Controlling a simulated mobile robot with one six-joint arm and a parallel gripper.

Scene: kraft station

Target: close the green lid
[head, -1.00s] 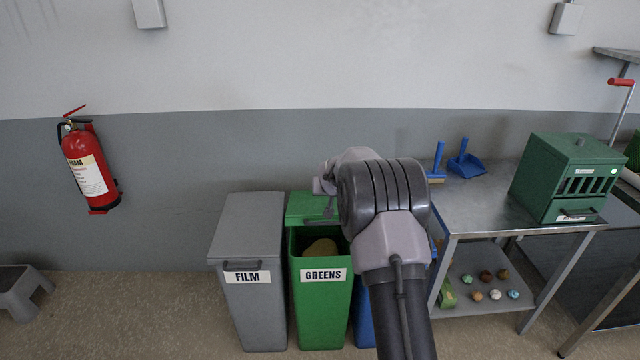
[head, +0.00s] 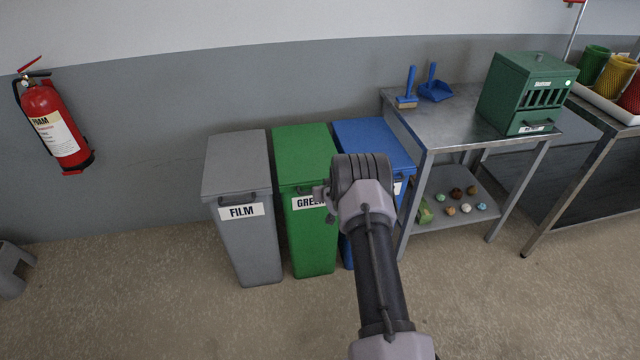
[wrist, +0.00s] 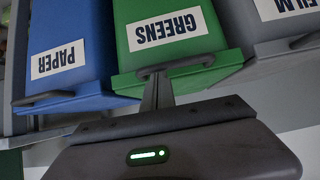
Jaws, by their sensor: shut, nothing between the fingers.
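The green bin (head: 312,240) labelled GREENS stands between the grey and blue bins. Its green lid (head: 304,153) lies flat over the top, down on the bin. In the wrist view the picture is upside down, and the green bin (wrist: 183,62) shows its label and the lid's dark front handle (wrist: 176,67). My gripper (head: 318,194) is in front of the bin near the lid's front edge, partly hidden by my arm in the head view. In the wrist view my gripper (wrist: 157,92) is shut and empty, its fingers pointing at the handle; contact cannot be told.
The grey FILM bin (head: 241,225) stands left and the blue PAPER bin (head: 375,143) right, both lidded. A metal table (head: 455,122) holds a green box (head: 527,92), a blue brush and a dustpan. The floor in front (head: 200,320) is clear.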

